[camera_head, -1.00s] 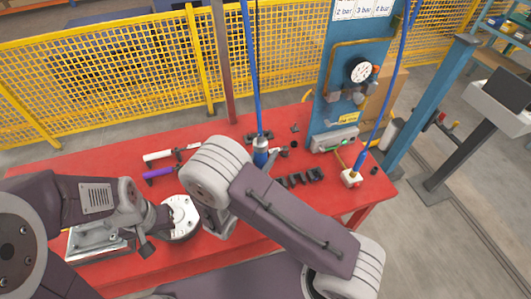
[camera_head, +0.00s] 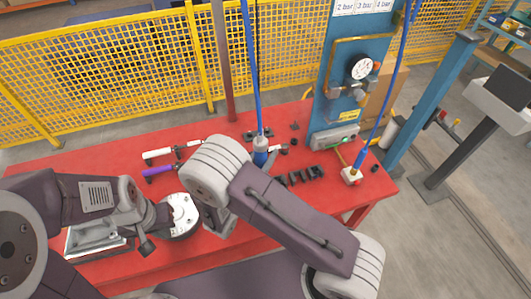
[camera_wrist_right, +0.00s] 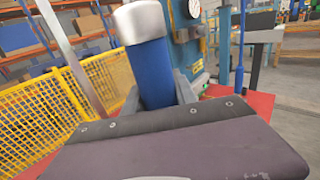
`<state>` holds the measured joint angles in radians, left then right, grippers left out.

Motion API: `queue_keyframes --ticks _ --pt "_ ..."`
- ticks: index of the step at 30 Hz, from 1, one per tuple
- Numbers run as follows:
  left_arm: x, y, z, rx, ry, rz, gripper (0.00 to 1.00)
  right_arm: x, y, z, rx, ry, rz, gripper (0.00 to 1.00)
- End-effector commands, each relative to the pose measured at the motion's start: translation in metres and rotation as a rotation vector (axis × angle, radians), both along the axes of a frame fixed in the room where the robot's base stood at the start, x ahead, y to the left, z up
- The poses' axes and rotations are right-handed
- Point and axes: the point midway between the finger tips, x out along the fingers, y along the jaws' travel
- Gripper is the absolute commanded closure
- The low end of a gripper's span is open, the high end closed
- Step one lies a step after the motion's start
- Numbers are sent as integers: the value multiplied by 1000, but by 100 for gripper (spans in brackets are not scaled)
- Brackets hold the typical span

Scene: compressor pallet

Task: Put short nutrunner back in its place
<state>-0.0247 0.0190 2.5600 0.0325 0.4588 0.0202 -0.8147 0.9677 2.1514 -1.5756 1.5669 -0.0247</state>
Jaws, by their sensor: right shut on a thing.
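A nutrunner with a blue body and a silver-grey top (camera_wrist_right: 158,65) stands roughly upright in the right wrist view. My right gripper (camera_wrist_right: 160,95) has its two grey fingers closed around the blue body. In the head view the nutrunner (camera_head: 260,151) hangs on a blue hose over the red table, and my right arm hides most of the gripper. The tool's lower end is hidden. A second blue tool (camera_head: 357,167) stands upright on a small white block at the right of the table. My left gripper (camera_head: 160,216) is beside a round white-and-grey part (camera_head: 183,216); its fingers are too hidden to judge.
A black holder (camera_head: 302,177) lies just right of the held tool, with small dark parts near it. A white-handled tool (camera_head: 158,154) and a purple tool (camera_head: 158,172) lie on the left of the red table (camera_head: 120,160). A blue gauge panel (camera_head: 330,110) rises behind.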

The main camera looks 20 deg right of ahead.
Motion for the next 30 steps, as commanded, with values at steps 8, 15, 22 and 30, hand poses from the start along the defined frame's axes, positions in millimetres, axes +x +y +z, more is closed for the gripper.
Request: queue_keyframes --ticks 8,15,22,30 --pt "0 0 -5 0 0 0 100 0 0 -5 -1 -2 0 100" --pt "0 0 -8 0 0 0 100 0 0 -9 -1 -2 0 100" --pt "0 0 -11 0 0 0 100 0 0 -13 -1 -2 0 100" --pt "0 0 -15 0 0 0 100 0 0 -18 -1 -2 0 100"
